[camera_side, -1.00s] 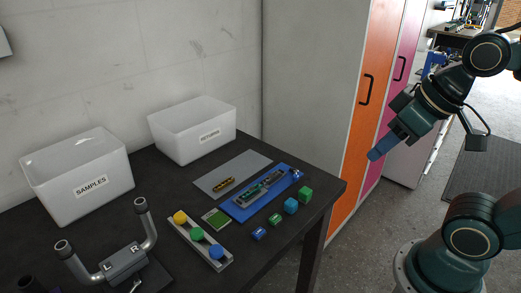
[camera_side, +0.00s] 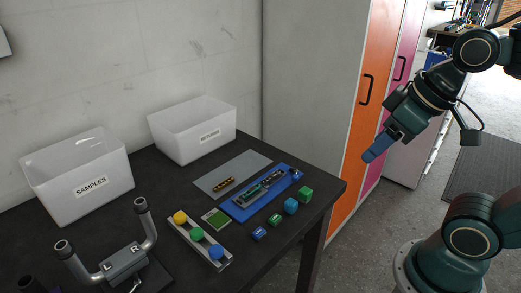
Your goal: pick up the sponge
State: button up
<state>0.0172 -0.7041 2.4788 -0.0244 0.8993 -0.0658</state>
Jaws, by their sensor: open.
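A small flat green block with a pale edge (camera_side: 216,218), which looks like the sponge, lies on the dark table between the rail of coloured knobs and the blue tray. My gripper (camera_side: 369,157) is at the right, up in the air beyond the table's right edge, in front of the orange locker door. It points down and left, is open and touches nothing. It is far from the green block. The gap between its fingers is hard to see from this side.
A blue tray (camera_side: 240,213) with parts stands beside the green block. Green and blue cubes (camera_side: 291,206) sit to its right, a knob rail (camera_side: 186,232) to its left. White bins marked SAMPLES (camera_side: 60,190) and RETURNS (camera_side: 185,143) stand behind. Handlebars (camera_side: 122,262) are at front left.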

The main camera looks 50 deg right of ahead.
jog(key=w+d+f+n+g+y, duration=0.2)
jog(key=w+f+n, duration=0.4)
jog(key=w+n, duration=0.2)
jog(key=w+d+f+n+g+y, duration=0.2)
jog(key=w+f+n, duration=0.4)
jog(key=w+n, duration=0.3)
jog(key=shift+w+d+g+y, duration=0.3)
jog(key=shift+w+g, duration=0.1)
jog(key=shift+g, duration=0.3)
send_near(291, 200)
jog(key=shift+x, duration=2.35)
